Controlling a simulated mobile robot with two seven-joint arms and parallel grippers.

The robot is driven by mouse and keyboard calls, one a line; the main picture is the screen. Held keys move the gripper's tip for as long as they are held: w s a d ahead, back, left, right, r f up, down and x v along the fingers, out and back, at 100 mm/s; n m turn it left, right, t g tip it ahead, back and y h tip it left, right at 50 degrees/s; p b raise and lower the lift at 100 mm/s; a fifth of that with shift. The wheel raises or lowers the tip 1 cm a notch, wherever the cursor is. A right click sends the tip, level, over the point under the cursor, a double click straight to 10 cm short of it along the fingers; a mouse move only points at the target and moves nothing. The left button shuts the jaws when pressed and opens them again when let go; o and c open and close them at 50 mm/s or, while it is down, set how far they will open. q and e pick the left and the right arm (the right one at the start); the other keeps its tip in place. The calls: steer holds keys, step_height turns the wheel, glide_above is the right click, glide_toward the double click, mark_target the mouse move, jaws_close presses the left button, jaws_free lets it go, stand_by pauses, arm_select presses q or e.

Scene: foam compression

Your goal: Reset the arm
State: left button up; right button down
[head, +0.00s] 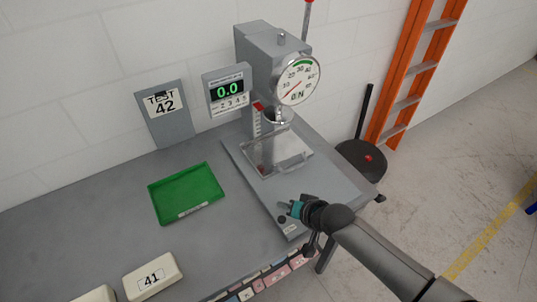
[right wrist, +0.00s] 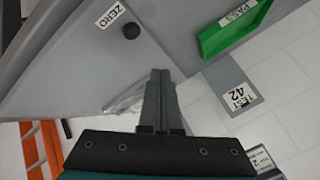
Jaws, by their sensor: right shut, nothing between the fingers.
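My right gripper (head: 285,208) comes in from the lower right of the head view and is shut and empty over the front part of the press base (head: 330,190). In the right wrist view its fingers (right wrist: 160,74) are together with nothing between them. The grey test press (head: 268,50) has a round dial (head: 298,82) and an upright lever with a red knob (head: 308,2) at the top edge. A clear guard (head: 290,158) sits on the base below the press head. A black button (right wrist: 131,31) beside a ZERO label (right wrist: 110,17) shows in the right wrist view. My left gripper is out of view.
A green tray (head: 186,167) lies empty on the bench. A display (head: 228,90) reads 0.0, beside a TEST 42 sign (head: 164,105). A pale block marked 41 (head: 152,278) is at the front left. An orange ladder (head: 410,75) and black stool (head: 362,158) stand right of the bench.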

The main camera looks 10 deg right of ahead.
steer(key=shift+s+a, duration=0.1)
steer(key=s+a+r+n+g+h, duration=0.1)
steer(key=s+a+r+n+g, duration=0.2)
steer(key=s, duration=0.7)
steer(key=s+d+r+n+g+h, duration=0.1)
steer(key=s+d+r, duration=0.2)
steer(key=s, duration=0.3)
steer(key=s+d+r+n+g+h, duration=0.1)
steer(key=s+d+r+n+h, duration=0.1)
steer(key=s+d, duration=0.3)
step_height(320, 180, down, 32)
steer(key=s+a+b, duration=0.2)
steer(key=b, duration=1)
steer(key=s+d+f+g+b, duration=0.1)
steer(key=s+f+b, duration=0.5)
steer(key=f, duration=0.7)
steer(key=s+d+f+g+b, duration=0.1)
steer(key=s+d+f+b, duration=0.1)
steer(key=s+f+b, duration=0.4)
steer(key=s+f, duration=0.3)
steer(key=f, duration=0.4)
steer(key=shift+s+f, duration=0.35)
steer(key=shift+s, duration=0.05)
